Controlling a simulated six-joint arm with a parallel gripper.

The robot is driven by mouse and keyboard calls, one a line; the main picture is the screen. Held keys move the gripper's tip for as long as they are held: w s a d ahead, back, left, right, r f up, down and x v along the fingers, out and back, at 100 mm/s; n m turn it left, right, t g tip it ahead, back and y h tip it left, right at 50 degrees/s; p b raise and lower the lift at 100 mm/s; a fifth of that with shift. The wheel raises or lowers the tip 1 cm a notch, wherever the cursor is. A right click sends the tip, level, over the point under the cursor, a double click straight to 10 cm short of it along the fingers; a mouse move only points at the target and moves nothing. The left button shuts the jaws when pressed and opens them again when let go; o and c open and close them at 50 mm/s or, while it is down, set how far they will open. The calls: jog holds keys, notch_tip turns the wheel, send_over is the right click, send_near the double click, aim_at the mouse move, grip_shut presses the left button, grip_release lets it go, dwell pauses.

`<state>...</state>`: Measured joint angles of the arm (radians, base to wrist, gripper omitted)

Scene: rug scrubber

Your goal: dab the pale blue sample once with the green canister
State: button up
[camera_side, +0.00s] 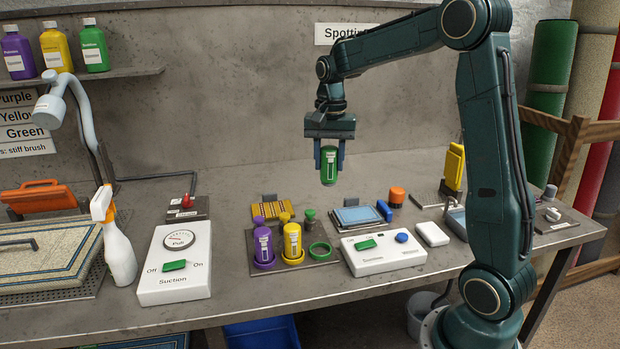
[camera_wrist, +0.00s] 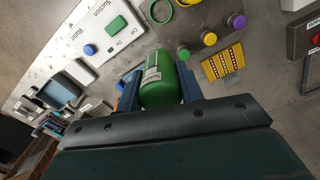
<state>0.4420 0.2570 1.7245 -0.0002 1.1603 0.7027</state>
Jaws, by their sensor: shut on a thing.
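My gripper (camera_side: 329,147) is shut on the green canister (camera_side: 329,166) and holds it upright above the bench. In the wrist view the green canister (camera_wrist: 163,82) sits between the two blue jaws of my gripper (camera_wrist: 160,88). The pale blue sample (camera_side: 357,216) lies flat on the bench in the side view, below and a little right of the canister, apart from it. In the wrist view the canister and jaws cover part of the bench, and I cannot make out the sample clearly.
A dark holder tray has a purple canister (camera_side: 263,243), a yellow canister (camera_side: 292,240) and an empty green ring (camera_side: 320,251). A yellow patterned sample (camera_side: 271,212) lies behind it. A white switch box (camera_side: 384,253) stands in front of the blue sample, an orange-capped jar (camera_side: 396,197) behind right.

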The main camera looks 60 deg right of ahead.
jog(key=s+d+f+m, duration=0.1)
jog(key=d+f+m, duration=0.1)
jog(key=d+f, duration=0.2)
jog(key=s+d+f+m, duration=0.1)
jog(key=d+f, duration=0.4)
jog(key=d, duration=0.5)
jog(key=shift+d+m, duration=0.4)
jog(key=shift+m, duration=0.3)
jog(key=shift+s+f, duration=0.1)
jog(key=shift+f, duration=0.15)
jog(key=shift+f, duration=2.7)
jog(key=shift+f, duration=0.7)
jog(key=shift+r, duration=0.15)
notch_tip(320, 180, up, 7)
jog(key=shift+a, duration=0.1)
dwell(0.3)
